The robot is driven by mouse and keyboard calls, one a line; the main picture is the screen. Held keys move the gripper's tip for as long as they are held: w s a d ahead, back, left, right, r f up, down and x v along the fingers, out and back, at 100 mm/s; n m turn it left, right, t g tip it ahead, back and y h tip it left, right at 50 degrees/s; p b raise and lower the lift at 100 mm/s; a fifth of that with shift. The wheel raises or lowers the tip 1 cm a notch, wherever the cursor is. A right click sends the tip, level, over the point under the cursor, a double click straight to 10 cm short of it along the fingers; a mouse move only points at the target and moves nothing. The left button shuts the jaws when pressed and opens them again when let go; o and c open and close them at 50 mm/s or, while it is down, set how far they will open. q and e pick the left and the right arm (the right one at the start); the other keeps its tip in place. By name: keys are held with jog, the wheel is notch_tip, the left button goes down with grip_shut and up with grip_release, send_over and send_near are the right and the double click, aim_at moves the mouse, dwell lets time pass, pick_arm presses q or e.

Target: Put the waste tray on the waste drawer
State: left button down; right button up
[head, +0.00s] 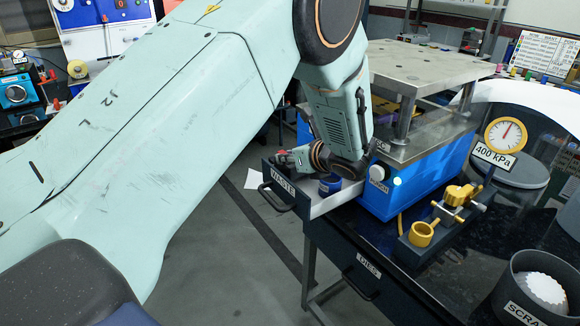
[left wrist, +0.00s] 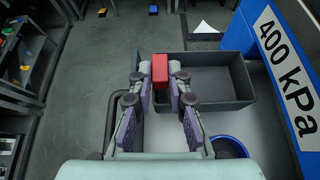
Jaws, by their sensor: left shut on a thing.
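The waste drawer (head: 319,205), labelled WASTE, is pulled open under the blue press; its pale inside also shows in the left wrist view (left wrist: 190,166). My left gripper (head: 287,158) is over the drawer's far side. In the left wrist view my left gripper (left wrist: 160,88) is shut on the red grip at the left end of the waste tray (left wrist: 222,99). The tray is a dark grey, open, empty box. It overlaps the drawer's far part; I cannot tell whether it touches the drawer. My arm hides most of the tray in the head view. My right gripper is out of view.
A blue round container (head: 329,184) stands in the drawer, close to my left wrist. The blue press (head: 400,190) rises right beside the drawer. A yellow fixture (head: 422,234) and a scrap bin (head: 535,290) stand on the dark bench.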

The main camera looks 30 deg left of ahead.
aim_at(294, 168)
pick_arm(q)
notch_tip(294, 168, down, 3)
jog(key=shift+r, duration=0.2)
jog(key=shift+w+d+f, duration=0.15)
jog(key=shift+w+f, duration=0.05)
jog(key=shift+w, duration=0.1)
jog(key=shift+s, duration=0.15)
jog(key=c, duration=1.6)
grip_release()
jog(key=shift+f, duration=0.1)
jog(key=shift+o, duration=0.2)
